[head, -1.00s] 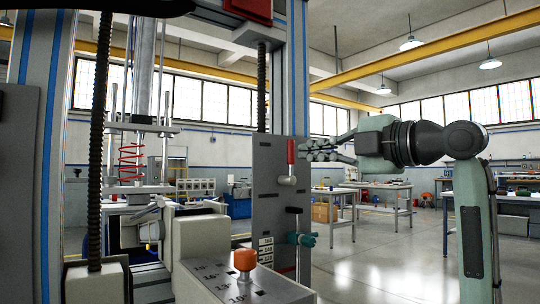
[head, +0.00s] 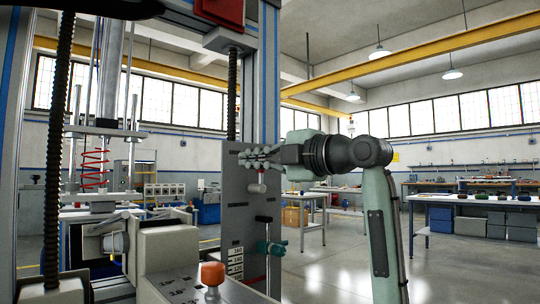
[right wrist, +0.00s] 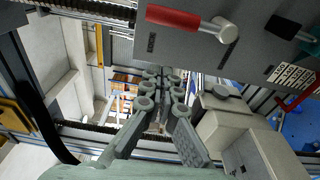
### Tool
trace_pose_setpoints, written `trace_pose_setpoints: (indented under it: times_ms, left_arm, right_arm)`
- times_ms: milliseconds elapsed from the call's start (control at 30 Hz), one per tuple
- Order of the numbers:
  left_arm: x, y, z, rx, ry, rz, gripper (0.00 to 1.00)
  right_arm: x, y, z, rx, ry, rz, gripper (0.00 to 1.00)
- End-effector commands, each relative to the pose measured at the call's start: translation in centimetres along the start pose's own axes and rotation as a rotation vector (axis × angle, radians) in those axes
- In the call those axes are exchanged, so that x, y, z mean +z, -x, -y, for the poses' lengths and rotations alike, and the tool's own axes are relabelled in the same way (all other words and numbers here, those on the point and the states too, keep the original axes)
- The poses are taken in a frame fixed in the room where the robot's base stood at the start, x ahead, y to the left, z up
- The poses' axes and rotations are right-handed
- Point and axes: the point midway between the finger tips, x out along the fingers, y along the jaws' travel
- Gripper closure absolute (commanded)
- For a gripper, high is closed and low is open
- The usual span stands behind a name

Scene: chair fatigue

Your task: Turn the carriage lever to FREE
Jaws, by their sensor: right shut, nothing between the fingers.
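A lever with a red handle and a round grey hub (head: 257,188) is on the grey upright panel (head: 238,215). In the head view its handle is mostly hidden behind my right gripper (head: 246,157); the hub shows just below. In the right wrist view, the red handle (right wrist: 172,16) and hub lie at the top, apart from the fingers in the picture. My right gripper is shut and empty, its fingers (right wrist: 165,85) together. I cannot tell whether it touches the lever. I cannot read a FREE mark. My left gripper is not in view.
A black-topped lever (head: 264,219) and a teal part (head: 272,247) sit lower on the panel, near white labels (head: 236,262). An orange knob (head: 212,274) stands on the front block. A red spring (head: 94,168) is at left. Workbenches (head: 470,203) stand behind; floor at right is open.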

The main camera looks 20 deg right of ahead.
Motion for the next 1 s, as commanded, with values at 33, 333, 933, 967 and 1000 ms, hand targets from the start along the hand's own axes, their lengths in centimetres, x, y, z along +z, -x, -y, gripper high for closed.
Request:
trace_pose_setpoints:
  times_ms: [33, 333, 933, 967, 1000]
  left_arm:
    - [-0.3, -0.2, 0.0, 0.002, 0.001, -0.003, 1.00]
    - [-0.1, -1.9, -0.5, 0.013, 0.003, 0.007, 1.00]
    - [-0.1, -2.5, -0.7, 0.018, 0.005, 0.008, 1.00]
    - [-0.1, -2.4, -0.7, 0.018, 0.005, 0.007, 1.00]
    - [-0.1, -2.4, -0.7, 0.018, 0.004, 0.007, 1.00]
  right_arm:
    - [-0.2, -1.2, -0.1, -0.001, -0.003, -0.005, 1.00]
    - [2.7, -2.0, -0.1, -0.001, -0.002, 0.000, 1.00]
    - [3.8, -1.6, 0.0, 0.000, -0.004, 0.000, 1.00]
    - [3.8, -1.6, 0.0, 0.000, -0.007, 0.000, 1.00]
    - [3.9, -1.6, 0.0, 0.001, -0.014, 0.001, 1.00]
